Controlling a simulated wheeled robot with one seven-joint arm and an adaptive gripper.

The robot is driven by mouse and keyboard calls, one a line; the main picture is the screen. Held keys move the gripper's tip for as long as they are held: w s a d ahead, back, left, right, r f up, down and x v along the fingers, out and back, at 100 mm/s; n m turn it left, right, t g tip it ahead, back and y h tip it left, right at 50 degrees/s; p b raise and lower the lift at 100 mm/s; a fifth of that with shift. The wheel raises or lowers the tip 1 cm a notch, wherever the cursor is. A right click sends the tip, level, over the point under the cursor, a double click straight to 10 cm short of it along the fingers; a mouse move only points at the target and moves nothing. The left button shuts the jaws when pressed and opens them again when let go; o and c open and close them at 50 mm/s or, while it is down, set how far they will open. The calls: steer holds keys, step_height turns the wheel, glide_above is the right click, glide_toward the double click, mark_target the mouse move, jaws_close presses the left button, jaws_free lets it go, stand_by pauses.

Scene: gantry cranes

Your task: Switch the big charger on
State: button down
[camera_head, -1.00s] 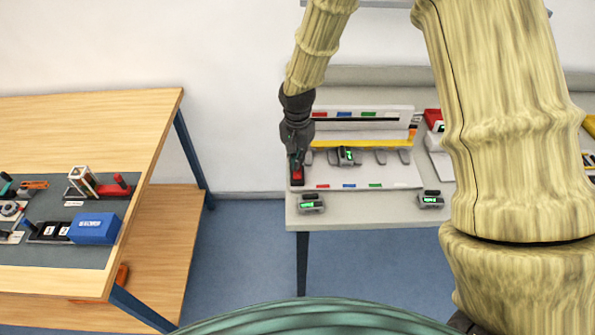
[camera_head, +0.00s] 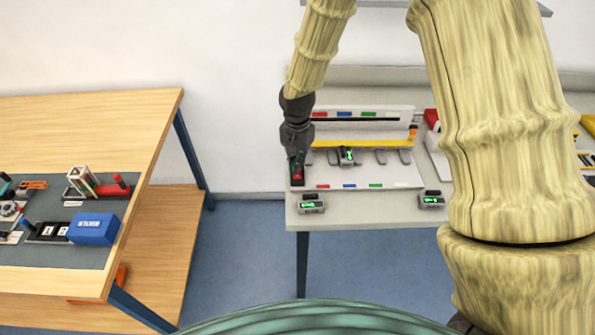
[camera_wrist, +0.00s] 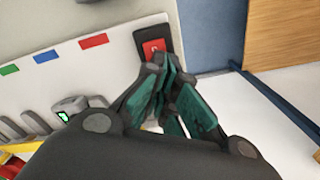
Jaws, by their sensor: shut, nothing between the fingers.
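The big charger is a white rack (camera_head: 390,172) on the grey table, with a row of grey slots and red, blue and green marks. Its red rocker switch (camera_head: 297,174) sits in a black housing at the left end of the base; it also shows in the wrist view (camera_wrist: 153,47). My gripper (camera_head: 297,158) is shut and empty, pointing down at the switch. In the wrist view its fingertips (camera_wrist: 160,62) are at the edge of the red rocker and partly cover the housing. I cannot tell whether they touch it or which way the rocker is tipped.
A grey device with a green display (camera_head: 347,156) sits in a charger slot. Two similar devices (camera_head: 312,204) (camera_head: 431,200) lie along the table's front edge. A wooden workbench (camera_head: 90,110) stands at left, with open floor between.

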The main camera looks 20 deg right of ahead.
steer(key=shift+f, duration=0.25)
steer(key=shift+s, duration=0.1)
steer(key=shift+r+p, duration=2.5)
steer(key=shift+r, duration=1.05)
steer(key=shift+f, duration=0.1)
